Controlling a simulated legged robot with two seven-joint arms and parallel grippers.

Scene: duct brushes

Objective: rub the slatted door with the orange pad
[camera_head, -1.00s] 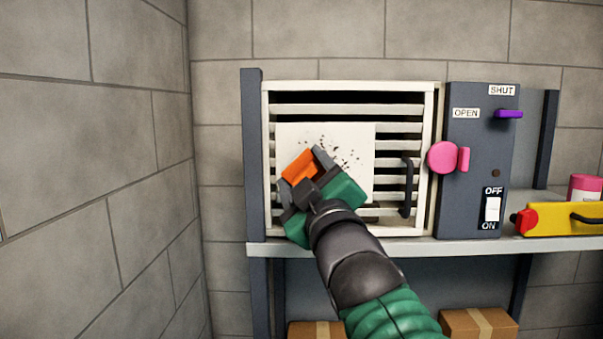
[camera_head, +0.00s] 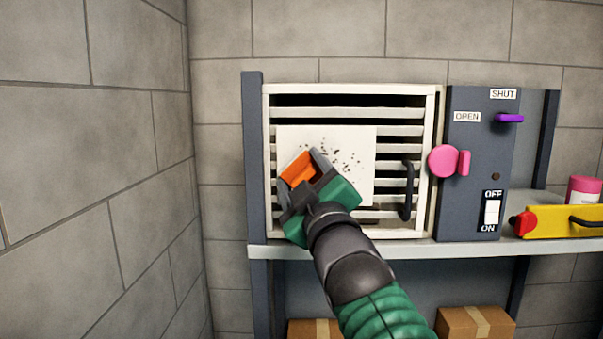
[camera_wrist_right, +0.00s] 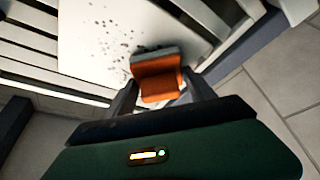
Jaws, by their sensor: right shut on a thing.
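The slatted door (camera_head: 398,128) is white, looks closed, and has a dark handle (camera_head: 407,190) on its right side. A white panel (camera_head: 357,178) with dark specks (camera_head: 345,158) covers the middle of the slats. My right gripper (camera_head: 308,171) is shut on the orange pad (camera_head: 297,169) at the lower left of the panel. In the right wrist view the pad (camera_wrist_right: 160,84) sits between both fingers, with a grey layer on its far side by the panel. I cannot tell whether it touches. Specks lie beside the pad. My left gripper is not in view.
A grey control panel right of the door carries a pink knob (camera_head: 444,160), a purple lever (camera_head: 509,118) and a white switch (camera_head: 492,212). A yellow tool (camera_head: 560,221) and a pink can (camera_head: 584,190) rest on the shelf (camera_head: 400,248). Cardboard boxes (camera_head: 475,323) stand below.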

